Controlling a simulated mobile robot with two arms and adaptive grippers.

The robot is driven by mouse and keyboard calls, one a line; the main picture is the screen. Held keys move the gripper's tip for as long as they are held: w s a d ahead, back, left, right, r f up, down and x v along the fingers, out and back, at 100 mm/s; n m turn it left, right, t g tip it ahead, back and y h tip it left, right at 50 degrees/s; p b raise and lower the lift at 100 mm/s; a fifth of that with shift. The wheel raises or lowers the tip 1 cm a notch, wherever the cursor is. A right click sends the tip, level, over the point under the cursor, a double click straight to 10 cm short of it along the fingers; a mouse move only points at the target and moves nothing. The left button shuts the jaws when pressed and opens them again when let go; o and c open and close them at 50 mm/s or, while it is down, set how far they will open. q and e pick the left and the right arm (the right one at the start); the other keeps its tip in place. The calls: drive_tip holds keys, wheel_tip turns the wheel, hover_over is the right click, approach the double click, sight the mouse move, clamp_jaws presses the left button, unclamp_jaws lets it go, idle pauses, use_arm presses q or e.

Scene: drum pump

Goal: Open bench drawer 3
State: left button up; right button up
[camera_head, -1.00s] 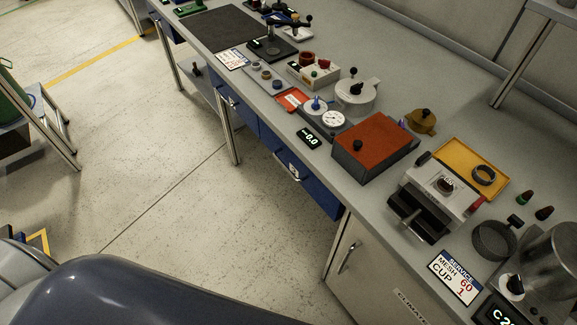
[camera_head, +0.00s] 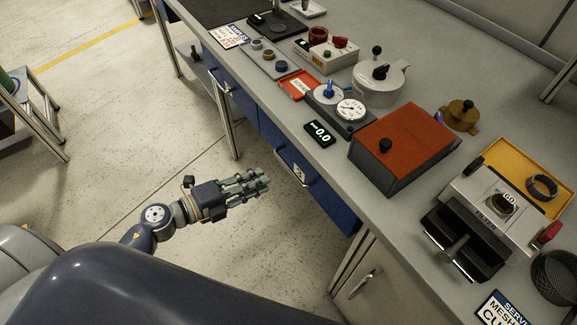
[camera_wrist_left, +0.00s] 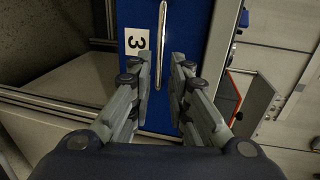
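Bench drawer 3 has a blue front (camera_head: 334,205) under the bench top, with a white label 3 (camera_head: 299,173) and a slim metal bar handle (camera_head: 288,162). Its front looks flush with the bench, so it appears closed. My left gripper (camera_head: 264,180) is just left of the drawer front, pointing at it. In the left wrist view the gripper (camera_wrist_left: 162,70) is open, with the vertical bar handle (camera_wrist_left: 162,30) lined up between its fingertips. Label 3 (camera_wrist_left: 136,42) lies left of the handle there. I cannot tell whether the fingers touch the handle. My right gripper is not in view.
Another blue drawer (camera_head: 236,98) is beside it, farther up the bench. A grey cabinet door with a handle (camera_head: 364,283) is on the near side. The bench top holds a red-topped box (camera_head: 405,135) and a small display (camera_head: 319,133). The floor (camera_head: 130,150) left of the bench is open.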

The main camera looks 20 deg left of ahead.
sight(289, 167)
use_arm(q)
drive_tip(key=x, duration=1)
drive_tip(key=shift+w+f+b, duration=0.1)
drive_tip(key=shift+w+b, duration=0.05)
drive_tip(key=shift+b, duration=0.15)
clamp_jaws()
